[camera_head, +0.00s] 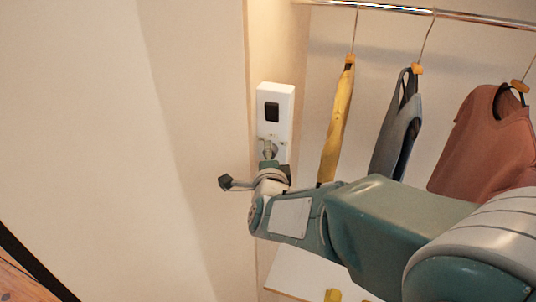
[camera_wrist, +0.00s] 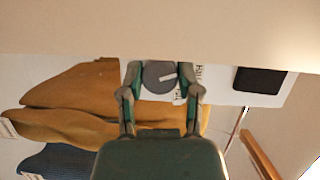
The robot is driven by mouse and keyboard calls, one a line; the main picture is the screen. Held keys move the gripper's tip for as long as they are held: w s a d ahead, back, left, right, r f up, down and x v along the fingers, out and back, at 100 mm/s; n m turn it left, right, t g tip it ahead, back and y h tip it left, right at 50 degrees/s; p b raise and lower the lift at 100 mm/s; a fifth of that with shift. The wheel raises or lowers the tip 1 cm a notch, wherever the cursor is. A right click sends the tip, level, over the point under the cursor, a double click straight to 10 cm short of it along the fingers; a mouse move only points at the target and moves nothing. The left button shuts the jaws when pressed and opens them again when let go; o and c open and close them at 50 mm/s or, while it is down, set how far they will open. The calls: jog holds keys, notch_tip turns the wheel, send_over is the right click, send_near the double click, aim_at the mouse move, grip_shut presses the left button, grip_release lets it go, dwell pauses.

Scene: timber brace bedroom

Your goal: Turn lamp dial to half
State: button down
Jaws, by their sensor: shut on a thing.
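The lamp dial (camera_wrist: 158,76) is a round dark grey knob with a white pointer mark. The panel also shows in the wrist view (camera_wrist: 219,86).
A black switch (camera_head: 272,112) is on the panel above the dial. Hanging clothes, a yellow garment (camera_head: 337,122), a grey one (camera_head: 396,130) and a rust-coloured top (camera_head: 488,140), are to the right under a metal rail (camera_head: 460,16). The wall at left is bare.

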jog(key=shift+f+m+t, duration=0.15)
jog(key=shift+m+t, duration=0.15)
jog(key=shift+m, duration=0.6)
jog(key=shift+f+m+t, duration=0.1)
jog(key=shift+m+t, duration=0.2)
jog(key=shift+m, duration=0.6)
jog(key=shift+d, duration=0.1)
jog(key=shift+c, duration=1.5)
grip_release()
jog(key=shift+f, duration=0.1)
jog(key=shift+r, duration=0.25)
